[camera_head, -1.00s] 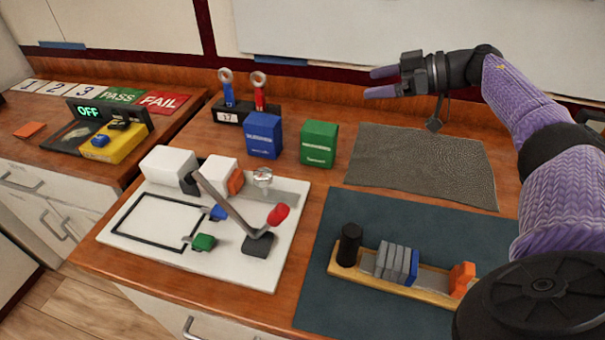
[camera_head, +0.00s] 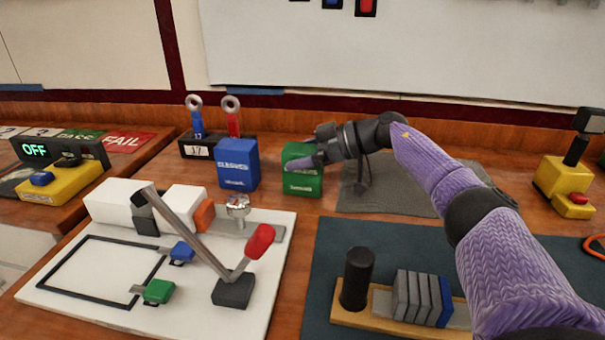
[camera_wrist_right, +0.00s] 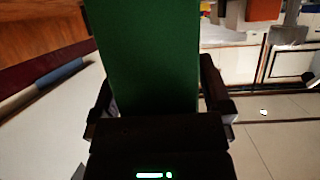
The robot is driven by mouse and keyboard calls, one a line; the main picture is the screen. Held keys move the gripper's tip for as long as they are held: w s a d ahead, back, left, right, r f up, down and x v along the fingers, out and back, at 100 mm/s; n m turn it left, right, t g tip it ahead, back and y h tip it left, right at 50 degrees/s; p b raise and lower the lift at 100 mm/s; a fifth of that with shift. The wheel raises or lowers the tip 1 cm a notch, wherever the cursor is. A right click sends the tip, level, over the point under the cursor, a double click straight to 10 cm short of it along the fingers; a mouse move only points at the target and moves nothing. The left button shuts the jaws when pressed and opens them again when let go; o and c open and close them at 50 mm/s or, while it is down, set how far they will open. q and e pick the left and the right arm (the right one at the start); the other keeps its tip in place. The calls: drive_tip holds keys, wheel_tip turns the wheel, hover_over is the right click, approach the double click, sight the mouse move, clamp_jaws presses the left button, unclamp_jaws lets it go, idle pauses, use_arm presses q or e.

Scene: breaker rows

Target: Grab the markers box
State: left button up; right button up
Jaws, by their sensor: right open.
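A green box (camera_head: 301,182) stands upright on the wooden bench, with small white lettering that I cannot read clearly. A blue box (camera_head: 238,164) stands just left of it; I cannot tell from the lettering which one is the markers box. My right gripper (camera_head: 306,150) is open at the green box, with its fingers in front of the box's upper part. In the right wrist view the green box (camera_wrist_right: 150,55) lies between the two dark fingers (camera_wrist_right: 158,98), and no firm grip on it shows. My left gripper is not in view.
A white board (camera_head: 60,290) with a red-handled lever (camera_head: 258,243) stands in front of the boxes. A block with two upright padlock-like tags (camera_head: 205,150) is left of the blue box. A grey mat (camera_head: 390,195) lies under my right arm.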

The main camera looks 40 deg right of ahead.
clamp_jaws()
idle(0.3)
